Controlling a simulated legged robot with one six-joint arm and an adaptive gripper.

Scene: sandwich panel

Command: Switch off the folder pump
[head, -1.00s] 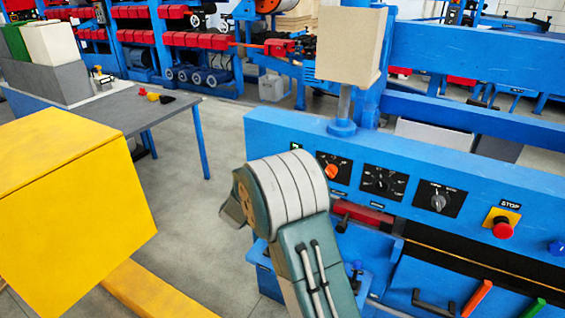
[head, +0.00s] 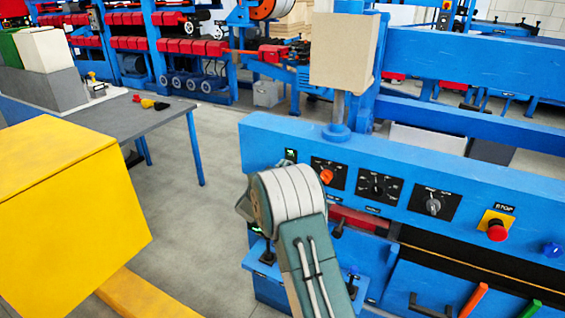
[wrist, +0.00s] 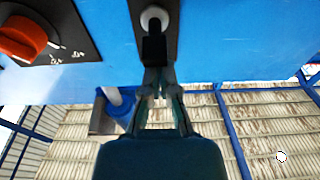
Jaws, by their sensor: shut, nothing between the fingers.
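The blue control panel (head: 400,170) stands in front of me in the head view. On its left end is a small dark switch plate (head: 290,156) with a green mark, left of the orange knob (head: 326,177). In the wrist view, a dark plate (wrist: 172,42) carries a pale round part and a black switch piece (wrist: 154,48). My gripper (wrist: 155,78) is shut and empty, its fingertips close to this black piece; I cannot tell whether they touch. The orange knob also shows in the wrist view (wrist: 20,38). In the head view my arm hides the fingers.
Right along the panel are a black dial (head: 376,188), a grey selector (head: 433,206), a red stop button (head: 497,231) and a blue button (head: 552,250). A beige box (head: 343,50) stands above on a post. A yellow box (head: 70,190) is at left.

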